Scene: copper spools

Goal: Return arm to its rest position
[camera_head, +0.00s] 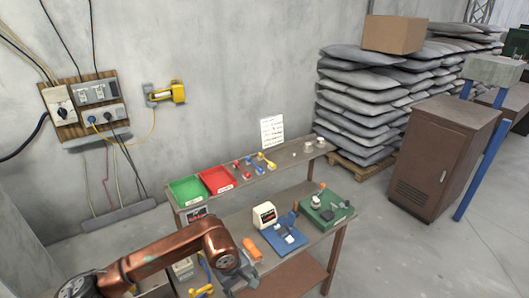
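My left arm comes in from the bottom left as a copper-coloured link that bends down at its elbow. Its dark gripper (240,279) hangs over the front left part of the workbench (330,236). The gripper is small and partly merged with the arm, so I cannot tell whether its fingers are open or hold anything. My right arm and gripper are not in view. Two small pale spool-like pieces, a nearer one (308,148) and a farther one (320,143), stand at the right end of the raised back shelf (285,163).
The shelf holds a green bin (187,190), a red bin (216,179) and several small tools. On the bench are a white boxy device (264,215), a blue fixture (287,240), a green fixture (328,210) and an orange-handled item (251,249). Open floor lies right of the bench.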

